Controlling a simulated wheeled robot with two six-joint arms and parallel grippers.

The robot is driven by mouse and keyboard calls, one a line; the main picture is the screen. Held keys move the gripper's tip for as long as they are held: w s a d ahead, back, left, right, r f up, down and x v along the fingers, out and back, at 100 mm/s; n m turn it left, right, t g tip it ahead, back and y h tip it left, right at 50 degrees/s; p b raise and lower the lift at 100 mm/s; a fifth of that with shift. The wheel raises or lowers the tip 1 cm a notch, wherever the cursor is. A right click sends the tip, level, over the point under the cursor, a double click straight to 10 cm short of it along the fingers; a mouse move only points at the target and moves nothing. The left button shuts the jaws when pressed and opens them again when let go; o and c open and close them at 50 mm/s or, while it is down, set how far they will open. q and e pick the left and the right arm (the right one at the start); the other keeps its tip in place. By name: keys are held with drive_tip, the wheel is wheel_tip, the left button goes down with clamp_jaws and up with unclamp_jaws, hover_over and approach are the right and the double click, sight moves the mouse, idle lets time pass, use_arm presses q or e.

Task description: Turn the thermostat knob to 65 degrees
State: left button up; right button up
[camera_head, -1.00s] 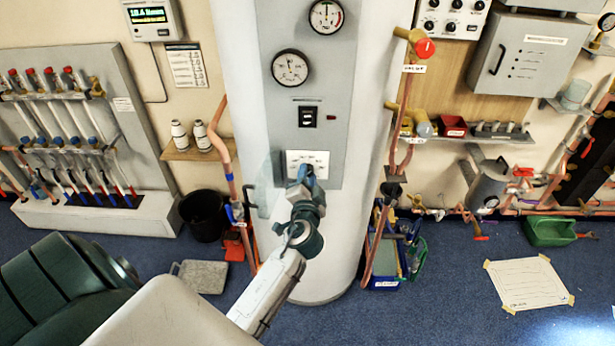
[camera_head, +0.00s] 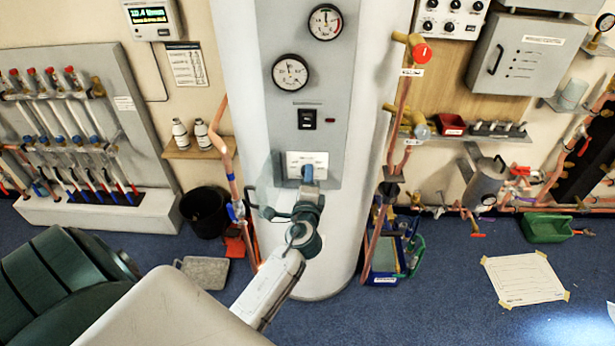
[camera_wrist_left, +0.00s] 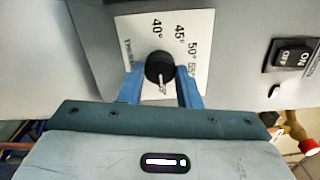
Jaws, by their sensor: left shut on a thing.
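The thermostat's white dial plate (camera_head: 307,158) is low on the grey panel of the large white cylinder. My left gripper (camera_head: 309,177) is up against it, its blue fingers in front of the plate's lower part. In the left wrist view the round black knob (camera_wrist_left: 159,66) sits between the two blue fingers, which are shut on its sides. A pale pointer line on the knob points down toward the gripper body. The dial plate (camera_wrist_left: 203,22) shows 40, 45, 50 and part of 55; its lower part is hidden by the gripper. My right gripper is not in view.
A black ON/OFF switch (camera_head: 307,119) sits above the dial, with two round gauges (camera_head: 290,70) higher up. Copper pipes run on both sides of the cylinder (camera_head: 240,120). A black bucket (camera_head: 205,214) stands at left and a blue crate (camera_head: 386,276) at right.

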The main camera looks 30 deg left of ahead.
use_arm(q)
drive_tip(key=shift+f+m, duration=0.1)
drive_tip(key=shift+m, duration=0.2)
drive_tip(key=o, duration=1)
drive_tip(key=shift+c, duration=0.2)
drive_tip(key=b+v, duration=0.3)
drive_tip(key=v, duration=0.8)
drive_tip(key=shift+w, duration=0.1)
